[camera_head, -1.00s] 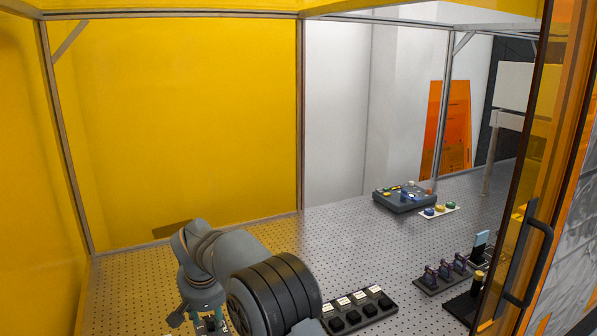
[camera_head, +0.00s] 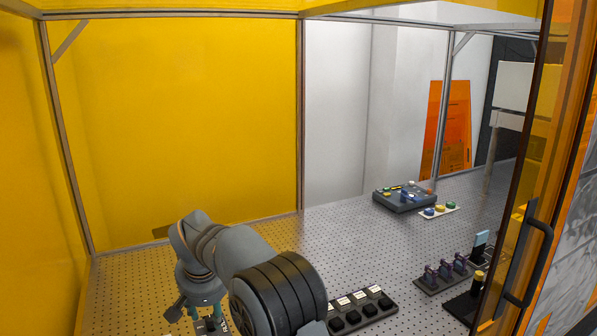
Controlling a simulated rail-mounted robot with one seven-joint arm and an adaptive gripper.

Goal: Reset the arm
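My grey arm (camera_head: 246,255) reaches in from the bottom of the view over the perforated table, with a thick black ribbed section (camera_head: 278,295) nearest the camera. Its bent wrist stands at the lower left and points down. My gripper (camera_head: 208,324) is only partly in view at the bottom edge, below the wrist. Its fingertips are cut off or hidden, so I cannot tell whether it is open or whether it holds anything.
The perforated table (camera_head: 330,240) is largely clear behind the arm. A black block with labelled white and black pieces (camera_head: 360,310) lies just right of the arm. A dark device (camera_head: 404,199) with coloured parts stands farther back. A rack (camera_head: 447,274) and handled orange door (camera_head: 535,250) are right.

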